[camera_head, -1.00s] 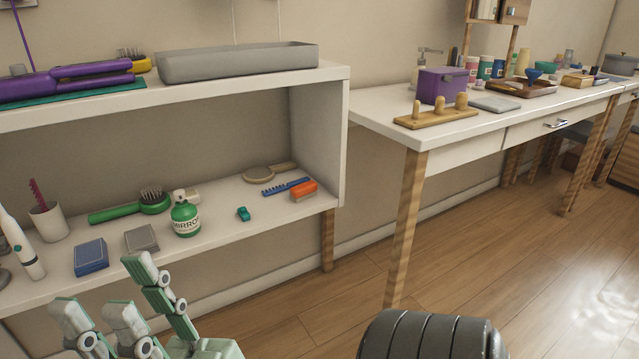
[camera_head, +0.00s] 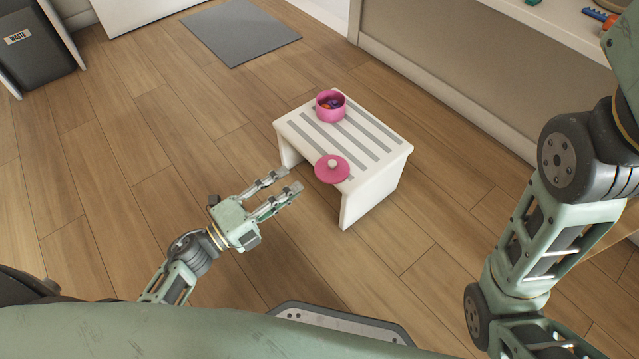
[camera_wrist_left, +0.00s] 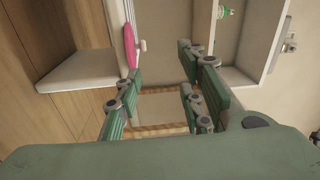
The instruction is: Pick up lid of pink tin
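The pink tin (camera_head: 330,108) stands open on a small white step stool (camera_head: 392,160), with small coloured items inside. Its pink lid (camera_head: 325,172), with a pale knob, lies apart from it at the stool's near edge. In the left wrist view the lid (camera_wrist_left: 130,45) shows edge-on, its knob to the right. My left gripper (camera_head: 282,192) is open and empty, just left of the lid and apart from it. It also shows open in the left wrist view (camera_wrist_left: 160,75). My right arm stands at the right in the head view; its gripper is out of frame.
A grey mat (camera_head: 240,32) lies on the wooden floor beyond the stool. A dark waste bin (camera_head: 30,50) stands at the upper left. A white shelf (camera_head: 540,28) runs along the upper right. Floor around the stool is clear.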

